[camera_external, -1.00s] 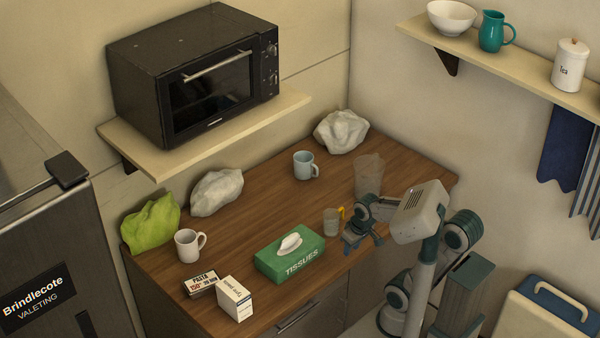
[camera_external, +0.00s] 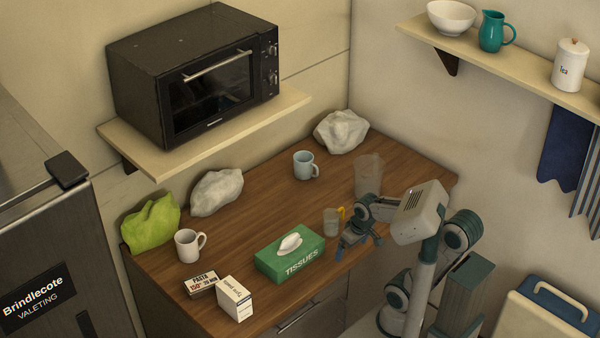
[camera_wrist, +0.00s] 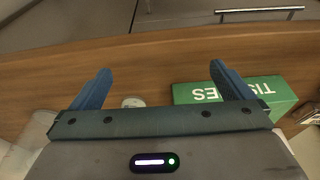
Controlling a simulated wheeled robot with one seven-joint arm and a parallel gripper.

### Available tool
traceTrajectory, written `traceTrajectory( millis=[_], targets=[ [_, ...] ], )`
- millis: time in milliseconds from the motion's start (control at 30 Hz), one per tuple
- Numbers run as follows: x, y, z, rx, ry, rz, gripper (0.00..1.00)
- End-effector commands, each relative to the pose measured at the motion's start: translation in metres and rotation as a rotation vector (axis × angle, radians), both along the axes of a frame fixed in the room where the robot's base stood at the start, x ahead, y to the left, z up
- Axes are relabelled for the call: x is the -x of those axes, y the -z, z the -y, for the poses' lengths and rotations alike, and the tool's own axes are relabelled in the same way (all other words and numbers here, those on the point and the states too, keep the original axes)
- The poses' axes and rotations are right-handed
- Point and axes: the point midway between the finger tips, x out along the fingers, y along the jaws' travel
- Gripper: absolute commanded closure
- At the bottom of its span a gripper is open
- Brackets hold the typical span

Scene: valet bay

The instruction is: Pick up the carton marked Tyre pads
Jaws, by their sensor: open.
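My gripper (camera_external: 355,246) is at the right front of the counter, well to the right of the carton. In the wrist view my gripper (camera_wrist: 160,90) has its two blue fingers spread apart with nothing between them. The carton cannot be made out in the wrist view.
A green tissue box (camera_external: 290,254) stands between my gripper and the carton; it also shows in the wrist view (camera_wrist: 235,92). A small glass (camera_external: 331,222) is close to my gripper.

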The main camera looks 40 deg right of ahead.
Motion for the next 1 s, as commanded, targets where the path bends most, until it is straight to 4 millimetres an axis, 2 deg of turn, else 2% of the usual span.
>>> traceTrajectory(
  millis=[267,367,467,567,700,833,1000],
  targets=[
    [-0.006,-0.006,-0.004,0.002,-0.027,-0.004,0.0],
    [-0.023,-0.02,-0.017,0.011,-0.112,-0.018,0.0],
    [-0.051,-0.043,-0.042,0.027,-0.26,-0.039,0.0],
    [-0.081,-0.065,-0.078,0.046,-0.436,-0.062,0.0],
    [-0.114,-0.089,-0.138,0.075,-0.682,-0.094,0.0],
    [-0.135,-0.105,-0.202,0.102,-0.911,-0.121,0.0],
    [-0.144,-0.115,-0.292,0.139,-1.204,-0.152,0.0]
  ],
)
